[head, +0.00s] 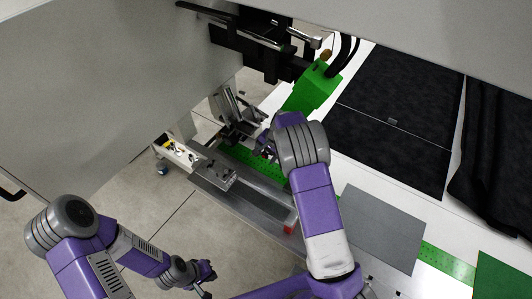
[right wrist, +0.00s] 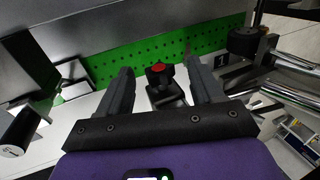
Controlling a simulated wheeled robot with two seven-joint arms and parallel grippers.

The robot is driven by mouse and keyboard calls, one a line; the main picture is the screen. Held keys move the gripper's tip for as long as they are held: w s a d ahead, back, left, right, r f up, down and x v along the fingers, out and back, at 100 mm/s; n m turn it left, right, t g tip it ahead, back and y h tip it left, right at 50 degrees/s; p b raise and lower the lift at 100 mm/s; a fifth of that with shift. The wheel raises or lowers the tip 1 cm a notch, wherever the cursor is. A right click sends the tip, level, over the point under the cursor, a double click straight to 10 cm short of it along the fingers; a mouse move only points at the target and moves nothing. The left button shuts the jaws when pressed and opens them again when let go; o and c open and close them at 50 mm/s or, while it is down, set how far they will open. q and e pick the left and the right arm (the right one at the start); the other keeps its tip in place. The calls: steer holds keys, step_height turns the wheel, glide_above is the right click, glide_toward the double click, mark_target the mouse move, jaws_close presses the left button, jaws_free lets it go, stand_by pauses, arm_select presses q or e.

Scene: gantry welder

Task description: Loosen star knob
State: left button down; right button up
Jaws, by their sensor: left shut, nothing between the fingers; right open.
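The star knob (right wrist: 159,76) is black with a red centre and stands on a black clamp block (right wrist: 167,96) in the right wrist view. My right gripper (right wrist: 161,70) is open, with one finger on each side of the knob in that view. Gaps show between the knob and both fingers; I cannot tell how far beyond the fingertips it lies. In the head view my right gripper (head: 259,149) is over the fixture, and I cannot make out the knob there. My left gripper (head: 206,280) is shut and empty, low at the left above the floor, away from the fixture.
A green perforated strip (right wrist: 165,55) runs behind the knob. Metal rods (right wrist: 270,88) lie close to the right finger. In the head view a green welder part (head: 312,90) stands above the right gripper, and a grey plate (head: 382,228) lies right of my right arm.

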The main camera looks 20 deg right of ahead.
steer(key=shift+c, duration=0.5)
steer(key=c, duration=1)
steer(key=shift+o, duration=0.2)
steer(key=shift+w+a+r+g+h+p, duration=0.15)
steer(key=shift+g+h+p, duration=0.3)
steer(key=shift+p, duration=0.7)
steer(key=shift+w+g+h+p, duration=0.1)
steer(key=shift+g+h+p, duration=0.25)
steer(key=shift+g+p, duration=0.2)
steer(key=shift+w+f+g+h, duration=0.1)
steer(key=shift+f+g+h, duration=0.1)
steer(key=shift+g+h, duration=0.6)
steer(key=shift+w+a+g+h+b, duration=0.1)
steer(key=shift+g+h+b, duration=0.4)
steer(key=shift+g+b, duration=0.25)
steer(key=shift+g, duration=0.25)
steer(key=o, duration=1.1)
steer(key=shift+c, duration=0.2)
